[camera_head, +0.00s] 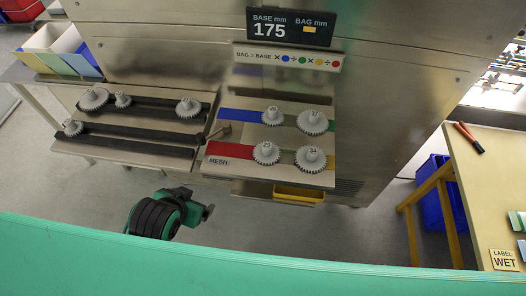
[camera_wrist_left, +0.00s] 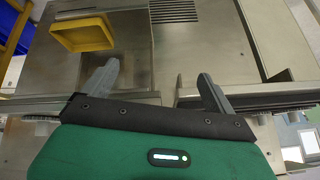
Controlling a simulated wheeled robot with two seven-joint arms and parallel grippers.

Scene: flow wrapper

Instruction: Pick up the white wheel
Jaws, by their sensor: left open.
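Several pale grey-white toothed wheels with hubs show in the head view; I cannot tell which one the task means. On the left shelf are a large wheel (camera_head: 95,99), a small wheel (camera_head: 122,101), a wheel at the right (camera_head: 188,108) and a wheel at the front left (camera_head: 72,128). On the coloured panel are two back wheels (camera_head: 272,117) (camera_head: 312,123), a wheel marked 29 (camera_head: 266,153) and a wheel marked 34 (camera_head: 310,159). My left gripper (camera_head: 207,212) is in front of and below the shelf, open and empty; its spread fingers show in the left wrist view (camera_wrist_left: 157,88).
A yellow tray (camera_head: 299,195) sits under the panel and shows in the wrist view (camera_wrist_left: 82,34). Dark rails (camera_head: 135,138) run along the left shelf. A sign (camera_head: 290,26) reads 175. A wooden table (camera_head: 490,190) stands right. Open floor lies around my left gripper.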

